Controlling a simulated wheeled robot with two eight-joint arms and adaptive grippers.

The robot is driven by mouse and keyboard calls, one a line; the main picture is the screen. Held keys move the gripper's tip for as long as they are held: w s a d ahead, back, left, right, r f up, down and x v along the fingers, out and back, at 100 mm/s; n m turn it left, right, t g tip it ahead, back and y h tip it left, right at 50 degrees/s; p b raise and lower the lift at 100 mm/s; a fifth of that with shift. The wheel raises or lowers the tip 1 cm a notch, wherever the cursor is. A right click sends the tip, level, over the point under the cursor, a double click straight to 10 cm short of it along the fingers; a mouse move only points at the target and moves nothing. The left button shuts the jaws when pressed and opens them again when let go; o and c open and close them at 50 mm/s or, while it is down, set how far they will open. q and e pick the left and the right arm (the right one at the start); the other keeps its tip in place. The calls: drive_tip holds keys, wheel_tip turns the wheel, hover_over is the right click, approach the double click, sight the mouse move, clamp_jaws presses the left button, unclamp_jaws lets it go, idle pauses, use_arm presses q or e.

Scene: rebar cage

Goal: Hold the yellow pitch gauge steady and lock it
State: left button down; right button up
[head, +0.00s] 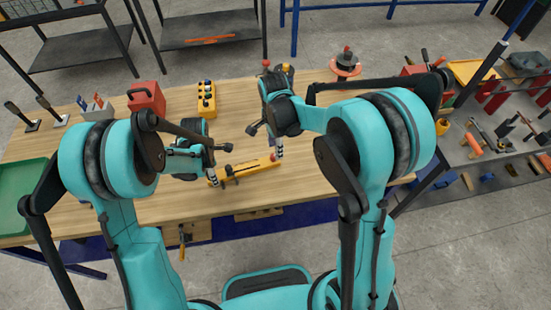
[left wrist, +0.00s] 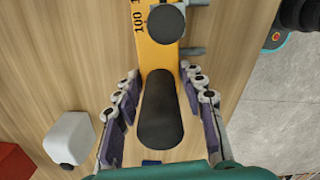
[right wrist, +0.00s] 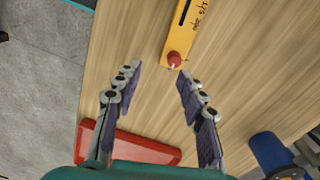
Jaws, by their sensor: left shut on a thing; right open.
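The yellow pitch gauge (head: 243,171) lies on the wooden table, tilted slightly up to the right in the head view. In the left wrist view, its yellow body (left wrist: 160,45) carries a round black knob (left wrist: 166,23) and a black handle (left wrist: 158,112). My left gripper (head: 210,180) has its fingers on both sides of that handle and is shut on it. My right gripper (head: 279,152) is open and empty above the gauge's right end. In the right wrist view, the gauge's red knob (right wrist: 174,58) is just beyond the fingertips, between their lines, not touched.
A red box (head: 147,98) and a yellow button pendant (head: 207,99) stand at the table's back left. A green tray (head: 22,195) is at the left edge. A red item (right wrist: 125,145) and a blue item (right wrist: 268,150) lie near my right gripper's view. Table around the gauge is mostly clear.

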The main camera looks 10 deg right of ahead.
wheel_tip(320, 180, up, 6)
drive_tip(key=shift+r, duration=0.25)
idle(0.5)
drive_tip(key=shift+w+r, duration=0.1)
drive_tip(key=shift+r, duration=0.05)
wheel_tip(320, 180, up, 12)
drive_tip(key=shift+w, duration=0.15)
idle(0.5)
drive_tip(key=shift+a+f, duration=0.1)
drive_tip(key=shift+f, duration=0.1)
drive_tip(key=n, duration=0.1)
hover_over(273, 155)
wheel_tip(273, 155, down, 9)
wheel_tip(273, 155, down, 17)
drive_tip(key=shift+c, duration=0.4)
clamp_jaws()
